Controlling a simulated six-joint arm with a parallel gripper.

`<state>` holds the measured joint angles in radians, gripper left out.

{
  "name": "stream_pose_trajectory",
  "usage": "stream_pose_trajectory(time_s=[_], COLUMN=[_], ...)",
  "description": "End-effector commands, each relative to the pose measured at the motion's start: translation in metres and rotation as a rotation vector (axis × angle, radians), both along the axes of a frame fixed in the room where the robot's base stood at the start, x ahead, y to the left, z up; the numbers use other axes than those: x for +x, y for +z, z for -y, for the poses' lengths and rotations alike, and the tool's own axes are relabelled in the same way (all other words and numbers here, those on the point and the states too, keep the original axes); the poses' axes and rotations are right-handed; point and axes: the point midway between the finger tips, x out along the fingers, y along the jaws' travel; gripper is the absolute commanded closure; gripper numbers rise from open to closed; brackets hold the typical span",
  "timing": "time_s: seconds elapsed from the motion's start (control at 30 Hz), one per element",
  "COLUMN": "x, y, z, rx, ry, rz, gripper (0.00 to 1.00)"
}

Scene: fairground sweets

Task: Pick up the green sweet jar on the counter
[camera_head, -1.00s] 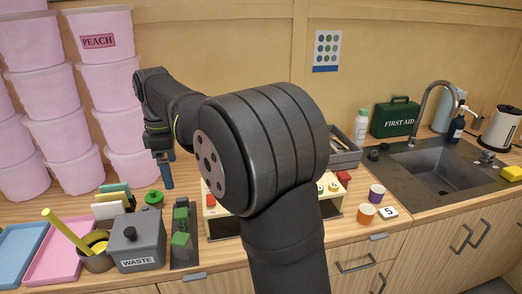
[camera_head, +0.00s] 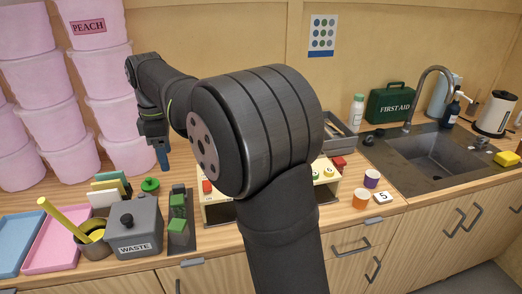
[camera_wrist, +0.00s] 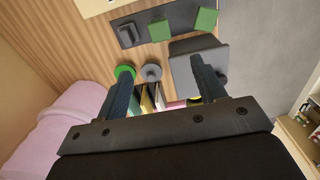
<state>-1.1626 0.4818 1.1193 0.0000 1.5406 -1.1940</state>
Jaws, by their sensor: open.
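A small round green thing (camera_head: 150,185), which may be the top of the green sweet jar, stands on the counter behind a dark rack. In the wrist view a green disc (camera_wrist: 125,71) shows close to the left fingertip, with a grey disc (camera_wrist: 151,72) beside it. My gripper (camera_head: 163,160) hangs above the counter, a little behind and right of the green thing. In the wrist view my gripper (camera_wrist: 162,76) has its two dark fingers wide apart, with nothing held between them. The jar's body is not clear in either view.
A grey waste bin (camera_head: 135,228), a dark rack with green blocks (camera_head: 178,225) and upright coloured cards (camera_head: 108,190) crowd the green thing. Pink tubs (camera_head: 127,153) are stacked at the left. A sink (camera_head: 435,150) lies far right.

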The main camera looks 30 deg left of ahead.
Motion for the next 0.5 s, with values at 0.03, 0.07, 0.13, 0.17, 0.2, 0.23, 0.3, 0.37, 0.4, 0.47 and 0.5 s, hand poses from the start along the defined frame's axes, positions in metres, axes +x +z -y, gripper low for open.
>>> stream_pose_trajectory(time_s=[0.03, 0.07, 0.13, 0.17, 0.2, 0.23, 0.3, 0.37, 0.4, 0.47, 0.5], x=[0.0, 0.0, 0.0, -0.002, -0.004, -0.006, -0.006, -0.006, -0.006, -0.006, -0.006], y=[0.0, 0.0, -0.001, -0.004, -0.011, -0.015, -0.018, -0.023, -0.028, -0.04, -0.048], z=[0.0, 0.0, 0.0, -0.001, -0.003, -0.004, -0.005, -0.004, -0.004, -0.004, -0.004], rx=[0.0, 0.0, 0.0, -0.001, -0.003, -0.003, 0.0, -0.002, -0.003, -0.004, -0.004], ry=[0.0, 0.0, 0.0, 0.001, 0.002, 0.002, 0.001, 0.0, 0.0, 0.0, 0.0], rz=[0.0, 0.0, 0.0, 0.0, -0.001, -0.001, 0.0, -0.001, -0.001, -0.001, -0.001], gripper=[0.36, 0.36, 0.36, 0.36, 0.36, 0.36, 0.36, 0.36, 0.36, 0.36, 0.36])
